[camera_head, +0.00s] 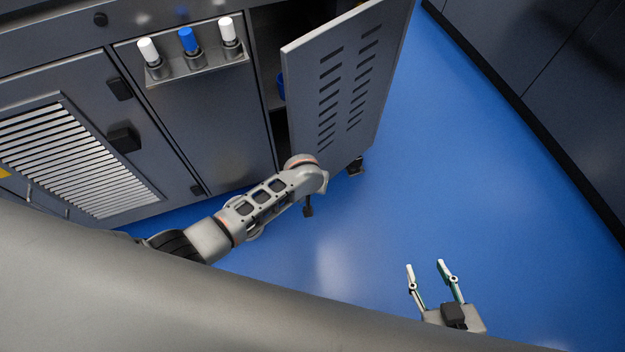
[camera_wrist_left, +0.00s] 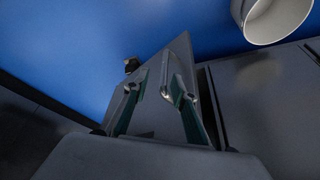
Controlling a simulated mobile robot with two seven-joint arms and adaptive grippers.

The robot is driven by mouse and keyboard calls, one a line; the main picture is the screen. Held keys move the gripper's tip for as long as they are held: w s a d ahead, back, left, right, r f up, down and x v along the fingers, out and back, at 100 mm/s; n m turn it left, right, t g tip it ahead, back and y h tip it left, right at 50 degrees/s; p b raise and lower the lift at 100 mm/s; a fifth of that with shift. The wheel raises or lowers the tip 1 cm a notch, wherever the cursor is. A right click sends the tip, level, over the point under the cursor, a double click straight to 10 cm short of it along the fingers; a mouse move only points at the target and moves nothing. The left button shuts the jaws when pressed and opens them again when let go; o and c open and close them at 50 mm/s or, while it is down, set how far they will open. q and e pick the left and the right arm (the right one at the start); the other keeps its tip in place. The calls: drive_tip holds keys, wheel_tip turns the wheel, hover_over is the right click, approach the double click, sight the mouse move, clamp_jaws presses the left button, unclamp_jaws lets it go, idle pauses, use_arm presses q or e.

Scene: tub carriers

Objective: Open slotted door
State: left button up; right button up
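The slotted door (camera_head: 345,85) is a grey panel with two columns of slots. It stands ajar, swung well out from the dark cabinet. My right gripper (camera_head: 425,265) is open and empty over the blue floor, away from the door.
A rack (camera_head: 197,68) with two white-capped items and a blue-capped one is on the closed cabinet front left of the opening. A blue object (camera_head: 281,86) shows inside the cabinet. A louvred vent (camera_head: 70,160) is at left. Blue floor right of the door is clear, up to dark cabinets (camera_head: 560,70).

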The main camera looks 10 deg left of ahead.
use_arm(q)
drive_tip(key=v, duration=0.6)
drive_tip(key=shift+r, duration=0.45)
drive_tip(key=shift+c, duration=0.2)
